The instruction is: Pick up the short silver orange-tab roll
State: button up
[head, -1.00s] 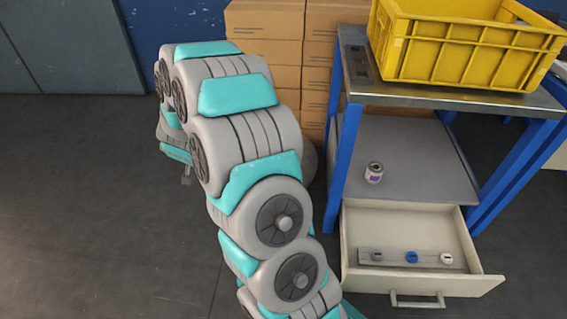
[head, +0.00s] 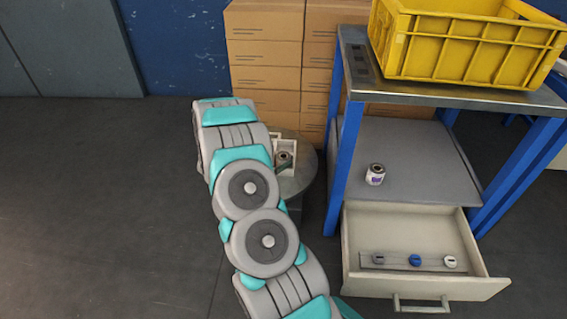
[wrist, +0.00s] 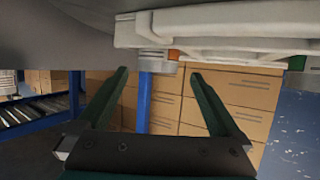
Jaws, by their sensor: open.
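A small silver cylinder, which looks like the short silver roll (wrist: 157,67), shows in the wrist view beside a white tray. A small orange patch (wrist: 174,56) shows right next to it. My gripper (wrist: 158,74) is open, its two dark green fingers apart. The cylinder appears between the fingertips in the picture; I cannot tell how far beyond them it is, and nothing is held. In the head view my arm partly covers the round grey table (head: 300,178). A small roll (head: 283,158) shows there at the white tray, its tab not readable.
The white tray (wrist: 230,28) fills the upper right of the wrist view, with a green patch (wrist: 297,62) by it. Cardboard boxes (head: 265,50) stand behind the table. A blue-framed bench (head: 337,150) stands right, with a yellow crate (head: 470,50), a jar (head: 375,174) and an open drawer (head: 420,285).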

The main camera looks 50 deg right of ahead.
aim_at(281, 158)
jog(key=shift+x, duration=2.3)
jog(key=shift+s, duration=0.2)
jog(key=c, duration=1.5)
